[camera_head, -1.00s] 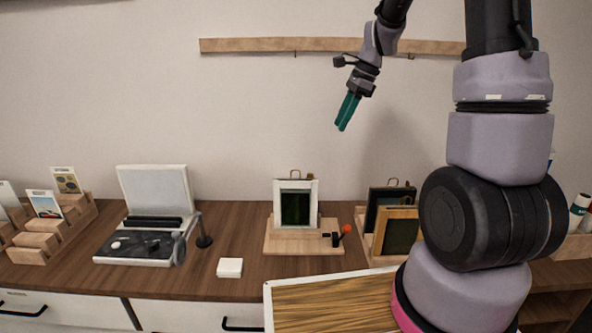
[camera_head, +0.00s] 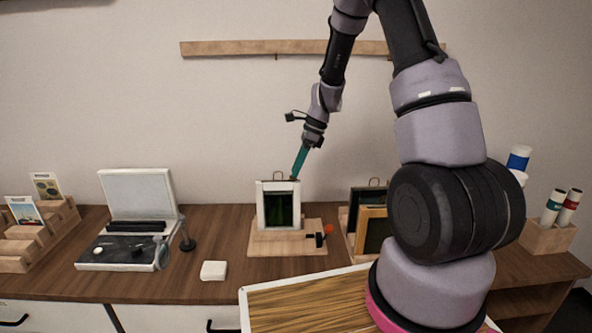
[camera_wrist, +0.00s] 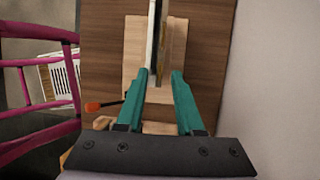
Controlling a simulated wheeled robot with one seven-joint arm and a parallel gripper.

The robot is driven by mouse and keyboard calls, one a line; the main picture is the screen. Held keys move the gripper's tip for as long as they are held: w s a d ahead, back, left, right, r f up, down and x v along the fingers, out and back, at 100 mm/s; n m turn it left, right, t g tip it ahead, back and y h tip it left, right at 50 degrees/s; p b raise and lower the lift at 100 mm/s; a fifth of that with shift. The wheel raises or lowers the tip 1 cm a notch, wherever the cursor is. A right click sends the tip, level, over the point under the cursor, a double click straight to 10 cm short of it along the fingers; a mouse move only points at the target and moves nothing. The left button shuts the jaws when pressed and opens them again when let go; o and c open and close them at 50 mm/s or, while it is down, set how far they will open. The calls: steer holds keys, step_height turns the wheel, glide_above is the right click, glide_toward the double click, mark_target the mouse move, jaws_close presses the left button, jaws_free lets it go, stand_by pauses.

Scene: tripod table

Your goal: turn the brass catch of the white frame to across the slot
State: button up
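The white frame (camera_head: 260,208) with a dark green pane stands upright on a light wooden base (camera_head: 262,246). A wire ring shows above its top edge. My gripper (camera_head: 294,178) points down at the frame's top right corner. In the wrist view the teal fingertips (camera_wrist: 163,74) are apart, with a gap between them. The white frame's top edge (camera_wrist: 153,38) runs away from the gap, beside a brownish strip. The brass catch cannot be made out; the fingertips cover that corner in the head view. I cannot tell whether they touch it.
An orange-tipped lever (camera_head: 327,230) sits at the base's right; it also shows in the wrist view (camera_wrist: 93,106). Dark and wooden frames (camera_head: 371,230) stand to the right. A white block (camera_head: 213,270) and an open-lidded case (camera_head: 140,222) are left. The wall is behind.

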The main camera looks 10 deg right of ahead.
steer(key=shift+a+f, duration=0.15)
steer(key=shift+f, duration=0.25)
jaws_close()
stand_by(1.2)
